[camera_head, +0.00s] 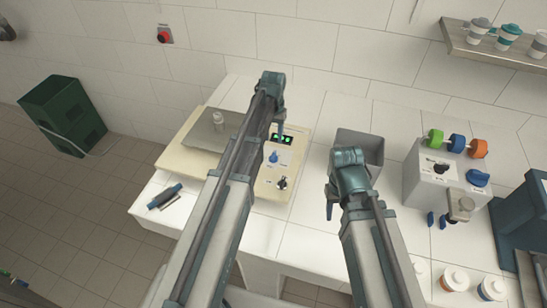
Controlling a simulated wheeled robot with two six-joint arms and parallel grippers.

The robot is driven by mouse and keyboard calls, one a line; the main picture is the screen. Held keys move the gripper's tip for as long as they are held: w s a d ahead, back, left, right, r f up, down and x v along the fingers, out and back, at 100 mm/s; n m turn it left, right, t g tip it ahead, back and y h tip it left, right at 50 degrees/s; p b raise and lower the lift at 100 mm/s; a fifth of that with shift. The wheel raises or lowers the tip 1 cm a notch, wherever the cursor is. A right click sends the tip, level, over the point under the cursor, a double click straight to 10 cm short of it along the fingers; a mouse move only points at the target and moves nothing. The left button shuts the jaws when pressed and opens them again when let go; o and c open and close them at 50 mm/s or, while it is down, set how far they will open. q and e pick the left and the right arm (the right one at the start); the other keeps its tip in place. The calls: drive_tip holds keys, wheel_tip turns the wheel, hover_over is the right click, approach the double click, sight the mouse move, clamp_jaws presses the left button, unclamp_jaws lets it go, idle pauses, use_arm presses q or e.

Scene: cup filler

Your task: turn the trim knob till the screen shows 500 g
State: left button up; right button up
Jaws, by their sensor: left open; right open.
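A cream scale-like device (299,150) lies on the white counter, with a grey plate (190,134) on its left part. Its small screen (281,138) shows green digits too small to read. Below the screen are a blue knob (273,158) and a black knob (282,183); their labels are too small to tell which is the trim knob. My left gripper (281,129) is open, hanging near the screen and overlapping its upper edge in the picture. My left arm hides the device's middle. My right gripper (330,209) is open and empty, right of the device.
A clear bottle-like object (218,121) stands on the plate. A grey bin (361,146) is behind my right arm. A grey machine (430,180) with coloured rolls stands right. A blue-handled tool (165,196) lies at the left counter edge. Lidded cups stand front right.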

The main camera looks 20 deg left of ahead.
sight(273, 154)
use_arm(q)
wheel_tip(273, 154, down, 9)
drive_tip(key=b, duration=0.7)
drive_tip(key=shift+r+b, duration=0.1)
drive_tip(key=shift+b, duration=0.25)
drive_tip(key=shift+c, duration=0.3)
clamp_jaws()
